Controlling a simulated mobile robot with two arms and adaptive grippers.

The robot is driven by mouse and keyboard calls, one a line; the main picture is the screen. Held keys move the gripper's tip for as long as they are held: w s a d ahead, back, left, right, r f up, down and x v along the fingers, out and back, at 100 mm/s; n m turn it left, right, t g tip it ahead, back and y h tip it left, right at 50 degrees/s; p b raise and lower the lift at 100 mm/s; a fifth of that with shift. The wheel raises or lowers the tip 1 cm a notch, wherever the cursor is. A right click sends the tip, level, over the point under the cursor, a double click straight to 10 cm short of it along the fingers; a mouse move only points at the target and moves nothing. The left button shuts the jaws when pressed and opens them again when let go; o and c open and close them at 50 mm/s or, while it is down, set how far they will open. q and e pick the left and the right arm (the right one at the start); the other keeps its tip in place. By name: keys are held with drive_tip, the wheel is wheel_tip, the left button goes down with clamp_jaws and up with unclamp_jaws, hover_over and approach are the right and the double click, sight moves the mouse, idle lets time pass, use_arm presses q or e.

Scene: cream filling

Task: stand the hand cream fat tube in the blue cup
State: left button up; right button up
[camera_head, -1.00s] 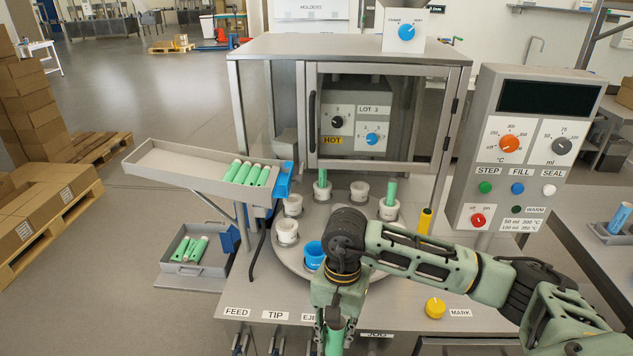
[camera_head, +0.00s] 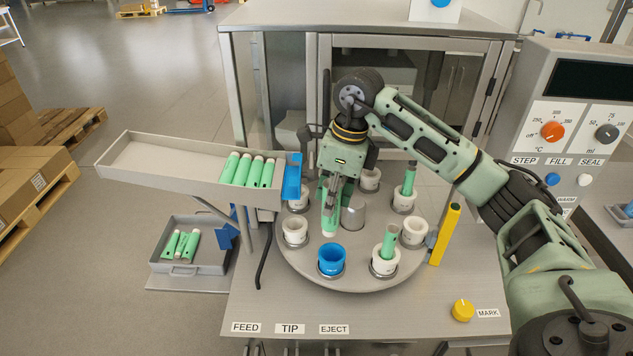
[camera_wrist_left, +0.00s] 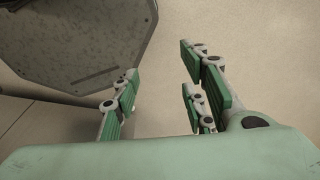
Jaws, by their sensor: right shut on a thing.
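My right gripper (camera_head: 333,198) is shut on the green hand cream tube (camera_head: 329,224), behind the blue cup (camera_head: 331,262) in the head view. The tube points downward, its pale end lowest, and appears just above and behind the cup's rim. The fingers hide much of the tube. The blue cup stands at the front of the round turntable (camera_head: 345,286), and its visible inside looks empty. My left gripper (camera_wrist_left: 163,88) shows in the left wrist view, open and empty above the floor; it is not seen in the head view.
White cups ring the turntable, some holding green tubes (camera_head: 389,243). A chute (camera_head: 150,165) with several green tubes is at left, above a grey bin (camera_head: 190,268). A yellow post (camera_head: 446,234) stands at right. A glass-fronted cabinet (camera_head: 350,45) stands behind.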

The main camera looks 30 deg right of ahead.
sight(336, 221)
drive_tip(key=shift+s+f+b, duration=0.25)
drive_tip(key=shift+s+b, duration=0.3)
drive_tip(key=shift+s, duration=0.5)
drive_tip(key=shift+w+f+b, duration=0.15)
drive_tip(key=shift+f+b, duration=0.45)
drive_tip(key=shift+f, duration=0.3)
drive_tip(key=f+b, duration=0.1)
drive_tip(key=f, duration=0.1)
drive_tip(key=shift+w+f+b, duration=0.2)
drive_tip(key=shift+f+b, duration=0.15)
drive_tip(key=shift+f, duration=0.05)
use_arm(q)
drive_tip(key=s+f, duration=0.3)
drive_tip(key=f, duration=0.1)
drive_tip(key=shift+s+a+f, duration=0.15)
drive_tip(key=shift+s+a, duration=0.05)
drive_tip(key=shift+s, duration=0.2)
use_arm(e)
drive_tip(key=shift+s, duration=0.1)
use_arm(q)
drive_tip(key=shift+w, duration=0.1)
